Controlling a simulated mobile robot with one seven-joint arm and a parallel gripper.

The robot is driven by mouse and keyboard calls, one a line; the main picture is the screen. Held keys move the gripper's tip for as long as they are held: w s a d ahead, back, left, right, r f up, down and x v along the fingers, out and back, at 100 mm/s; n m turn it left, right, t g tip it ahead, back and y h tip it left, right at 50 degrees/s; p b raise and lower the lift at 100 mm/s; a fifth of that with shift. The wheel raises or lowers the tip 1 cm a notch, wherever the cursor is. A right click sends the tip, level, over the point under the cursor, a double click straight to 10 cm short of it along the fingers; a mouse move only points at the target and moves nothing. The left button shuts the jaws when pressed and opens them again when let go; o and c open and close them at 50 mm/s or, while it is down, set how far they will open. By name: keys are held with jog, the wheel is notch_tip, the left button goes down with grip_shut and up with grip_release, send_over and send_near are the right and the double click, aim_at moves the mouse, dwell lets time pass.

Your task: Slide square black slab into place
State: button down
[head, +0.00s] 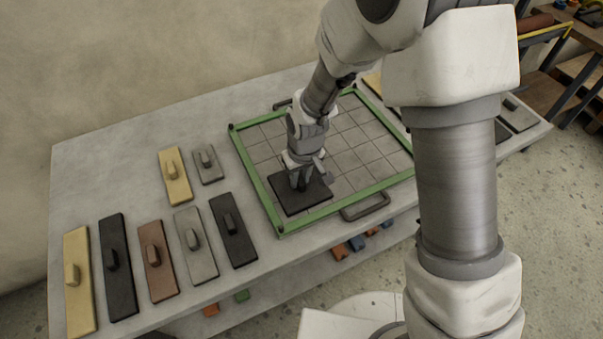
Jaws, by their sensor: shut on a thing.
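The square black slab (290,198) lies in the near-left part of a grey gridded tray with a green rim (262,190). It covers some of the grid squares and looks flat, close to the left and near rims. Whether its edges touch the rims, I cannot tell. My gripper (301,183) points down over the slab and is shut on it near its upper middle. The gripper hides the part it holds. The rest of the visible grid (357,150) is bare, with some of it hidden behind my arm.
Left of the tray, several handled slabs lie on the grey table (120,165): yellow (78,300), black (122,285), brown (158,277) and grey (201,262). A tray handle (366,207) juts out at the near side. More slabs (518,118) lie at the right, partly behind my arm.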

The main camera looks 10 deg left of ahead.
jog(key=shift+s+a, duration=0.2)
jog(key=shift+s, duration=1)
jog(key=c, duration=0.7)
grip_release()
jog(key=shift+o, duration=0.2)
notch_tip(320, 180, up, 16)
jog(key=s+d+p, duration=0.1)
jog(key=s+p, duration=0.1)
jog(key=s+d+r+m+t, duration=0.2)
jog(key=d+r+m, duration=0.2)
jog(key=d+r, duration=0.8)
jog(key=s+d+r+m+t+h, duration=0.1)
jog(key=s+d+r+m+t, duration=0.1)
jog(key=s+d, duration=0.6)
jog(key=d+m, duration=0.1)
jog(key=d, duration=0.1)
jog(key=shift+d+r, duration=0.3)
jog(key=shift+r, duration=0.05)
